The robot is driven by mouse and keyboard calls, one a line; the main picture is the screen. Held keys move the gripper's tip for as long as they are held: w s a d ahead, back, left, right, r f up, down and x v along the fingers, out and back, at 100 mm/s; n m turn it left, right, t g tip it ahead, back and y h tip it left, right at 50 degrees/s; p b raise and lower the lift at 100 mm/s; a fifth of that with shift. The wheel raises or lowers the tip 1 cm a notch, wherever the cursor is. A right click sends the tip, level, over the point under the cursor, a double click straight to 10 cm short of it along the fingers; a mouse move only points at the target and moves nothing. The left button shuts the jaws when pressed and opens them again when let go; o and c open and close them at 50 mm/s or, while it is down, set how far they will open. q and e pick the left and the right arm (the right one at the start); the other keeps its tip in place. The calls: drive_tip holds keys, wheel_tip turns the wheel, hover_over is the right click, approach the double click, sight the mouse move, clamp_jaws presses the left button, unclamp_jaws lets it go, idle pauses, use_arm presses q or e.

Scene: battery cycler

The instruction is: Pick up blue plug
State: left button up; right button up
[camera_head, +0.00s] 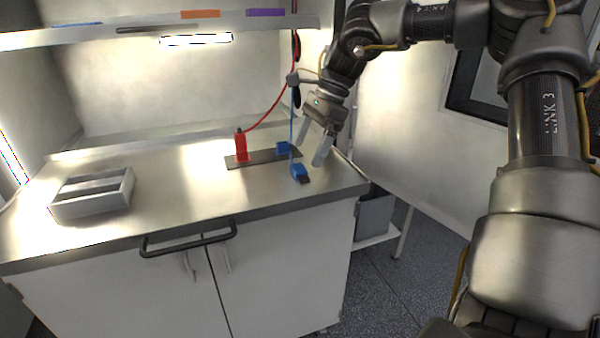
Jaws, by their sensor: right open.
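A blue plug (299,172) with a dark end lies on the worktop near its right front edge, and a blue cable runs up from it. My right gripper (312,150) is open and empty, its two fingers pointing down just above and right of the plug. I see no contact between them. A dark strip (262,159) lies behind the plug. It bears a red plug (241,147) standing upright with a red cable, and a blue block (283,147) at its right end. My left gripper is not in view.
A grey tray with slots (93,192) stands at the left of the worktop (190,190). A shelf (150,36) with orange and purple items hangs above the back. A dark bar handle (188,241) juts out below the front edge. The worktop between tray and strip is clear.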

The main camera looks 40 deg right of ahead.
sight(300, 169)
drive_tip(key=x, duration=0.3)
drive_tip(key=shift+s+a+f+p, duration=0.1)
drive_tip(key=shift+s+f+p, duration=0.05)
drive_tip(key=shift+f+p, duration=0.25)
drive_tip(key=shift+a+f, duration=0.1)
drive_tip(key=shift+f, duration=0.45)
drive_tip(key=shift+a, duration=0.15)
drive_tip(key=c, duration=1)
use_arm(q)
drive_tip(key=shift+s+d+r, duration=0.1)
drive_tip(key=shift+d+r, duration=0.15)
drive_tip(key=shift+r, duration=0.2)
